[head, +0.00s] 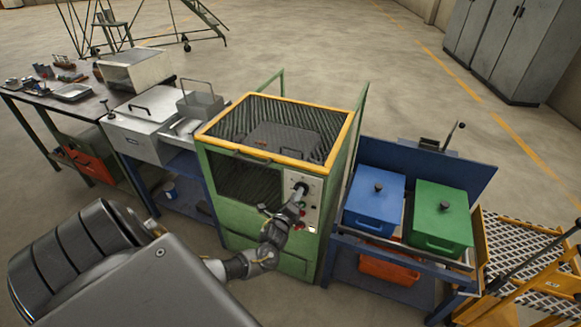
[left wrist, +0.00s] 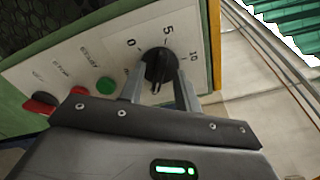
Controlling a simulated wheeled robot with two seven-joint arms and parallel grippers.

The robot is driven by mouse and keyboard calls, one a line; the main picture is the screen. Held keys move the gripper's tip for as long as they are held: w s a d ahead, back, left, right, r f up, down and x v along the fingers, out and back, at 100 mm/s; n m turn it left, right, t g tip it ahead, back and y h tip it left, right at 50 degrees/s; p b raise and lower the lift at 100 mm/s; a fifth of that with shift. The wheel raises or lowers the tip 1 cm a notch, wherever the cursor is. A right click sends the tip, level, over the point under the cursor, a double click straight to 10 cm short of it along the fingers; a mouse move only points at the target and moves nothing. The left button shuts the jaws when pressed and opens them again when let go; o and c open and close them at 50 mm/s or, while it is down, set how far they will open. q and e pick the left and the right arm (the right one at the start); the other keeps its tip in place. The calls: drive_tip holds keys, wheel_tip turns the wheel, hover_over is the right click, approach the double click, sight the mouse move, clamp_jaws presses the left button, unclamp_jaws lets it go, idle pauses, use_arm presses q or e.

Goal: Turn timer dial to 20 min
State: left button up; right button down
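The timer dial is a black knob (left wrist: 160,66) on a pale control panel (left wrist: 100,55) in the left wrist view. The marks 0, 5 and 10 show around its upper side; the other marks are hidden behind my gripper. My left gripper (left wrist: 160,82) has its two fingers apart, one on each side of the knob. I cannot tell whether they touch it. In the head view my left gripper (head: 299,192) is at the panel on the right front of the green furnace cabinet (head: 262,232). My right gripper is not in view.
A green button (left wrist: 105,86) and a red switch (left wrist: 40,103) sit left of the dial on the panel. A blue box (head: 374,205) and a green box (head: 438,220) stand on the bench at right. A workbench (head: 95,102) with trays stands at left.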

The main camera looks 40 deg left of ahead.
use_arm(q)
drive_tip(key=v, duration=0.9)
drive_tip(key=shift+b, duration=0.35)
drive_tip(key=s+d+f+n+g+h, duration=0.1)
drive_tip(key=s+f+n+g, duration=0.4)
drive_tip(key=f, duration=0.8)
drive_tip(key=s+d+f+n+g+h, duration=0.1)
drive_tip(key=s+f+n+g+h, duration=0.15)
drive_tip(key=s+f+n, duration=0.75)
drive_tip(key=s+d+f+n+g, duration=0.1)
drive_tip(key=s+d+f, duration=0.3)
drive_tip(key=s, duration=0.5)
drive_tip(key=s+d+f+n+g+h, duration=0.1)
drive_tip(key=s+d+f+g, duration=0.3)
drive_tip(key=s+f, duration=0.4)
drive_tip(key=s+d+f+n+g+h+b, duration=0.1)
drive_tip(key=s+d+f+g, duration=0.2)
drive_tip(key=s, duration=0.8)
wheel_tip(320, 180, down, 3)
drive_tip(key=shift+d+r, duration=0.1)
drive_tip(key=shift+d, duration=1)
